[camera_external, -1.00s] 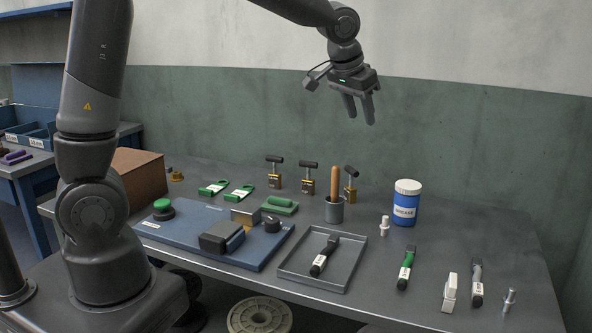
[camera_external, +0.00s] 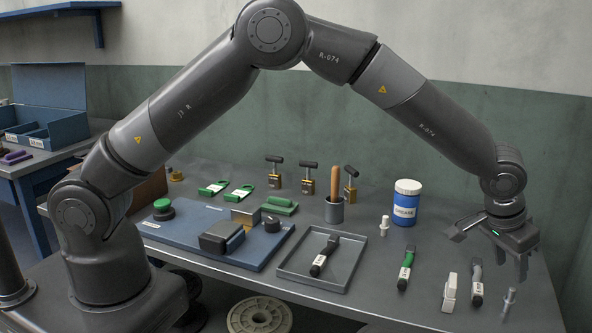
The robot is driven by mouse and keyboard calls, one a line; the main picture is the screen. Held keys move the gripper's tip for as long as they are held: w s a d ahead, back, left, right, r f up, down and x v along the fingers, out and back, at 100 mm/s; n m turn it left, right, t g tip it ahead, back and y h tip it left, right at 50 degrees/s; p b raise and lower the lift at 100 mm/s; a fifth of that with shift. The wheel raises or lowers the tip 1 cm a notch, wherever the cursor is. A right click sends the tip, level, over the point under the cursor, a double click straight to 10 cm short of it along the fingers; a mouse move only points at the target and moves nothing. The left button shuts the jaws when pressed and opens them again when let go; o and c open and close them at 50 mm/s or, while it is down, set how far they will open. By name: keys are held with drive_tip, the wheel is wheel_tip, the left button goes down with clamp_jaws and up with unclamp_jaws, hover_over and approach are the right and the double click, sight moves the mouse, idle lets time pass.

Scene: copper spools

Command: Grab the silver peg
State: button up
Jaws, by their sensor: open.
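The silver peg (camera_external: 509,301) stands upright near the front right corner of the table, with a wider collar near its top. My gripper (camera_external: 511,268) points down just above and slightly behind the peg. Its jaws are open and nothing is between them. The fingers appear apart from the peg, though the exact height gap is hard to tell.
A grey-handled tool (camera_external: 477,281) and a white block (camera_external: 450,292) lie close left of the peg. A grey tray (camera_external: 290,270) holds a black tool.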

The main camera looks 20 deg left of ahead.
sight(512, 289)
drive_tip(key=x, duration=0.9)
drive_tip(key=shift+w+f, duration=0.15)
drive_tip(key=shift+w, duration=0.05)
clamp_jaws()
